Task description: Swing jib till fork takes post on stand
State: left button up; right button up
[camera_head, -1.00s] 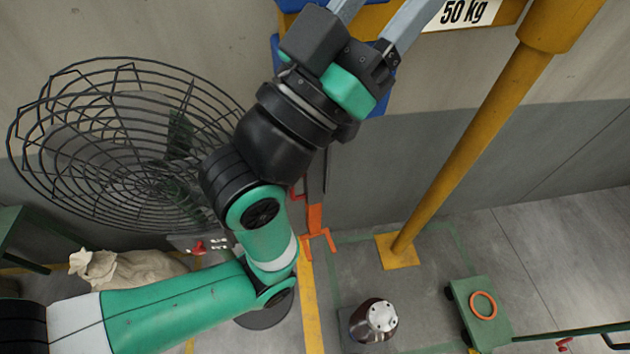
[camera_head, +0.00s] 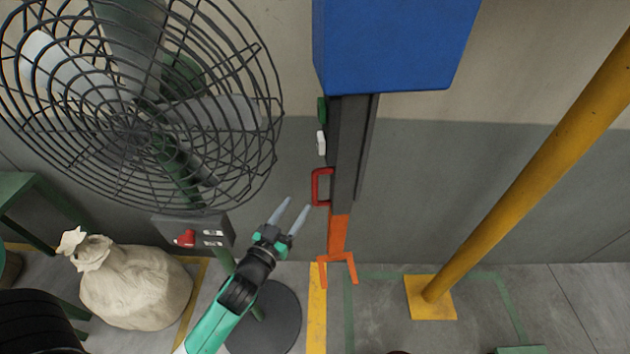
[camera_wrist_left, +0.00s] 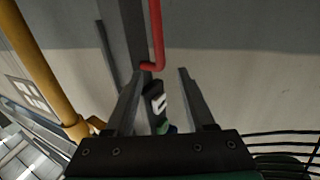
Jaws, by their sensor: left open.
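The yellow jib column (camera_head: 530,180) stands at right on a square base. A blue box (camera_head: 395,45) is at the top, with a dark mast (camera_head: 347,150) hanging below it. The mast carries a red handle (camera_head: 316,187) and ends in an orange two-pronged fork (camera_head: 338,258). My left gripper (camera_head: 297,204) is open and empty, just left of the handle. In the left wrist view the red handle (camera_wrist_left: 158,35) lies ahead, between the lines of the open fingers (camera_wrist_left: 158,75); contact is not visible. The post and stand cannot be made out. My right gripper is out of view.
A caged fan (camera_head: 140,110) with a control box (camera_head: 195,232) and round base stands at left, close to my left arm. A tied sack (camera_head: 135,290) lies beside it.

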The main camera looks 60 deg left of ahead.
aim_at(314, 182)
pick_arm(q)
jog(key=x, duration=1.1)
jog(key=shift+w+a, duration=0.25)
jog(key=shift+w, duration=0.1)
grip_shut()
dwell(0.8)
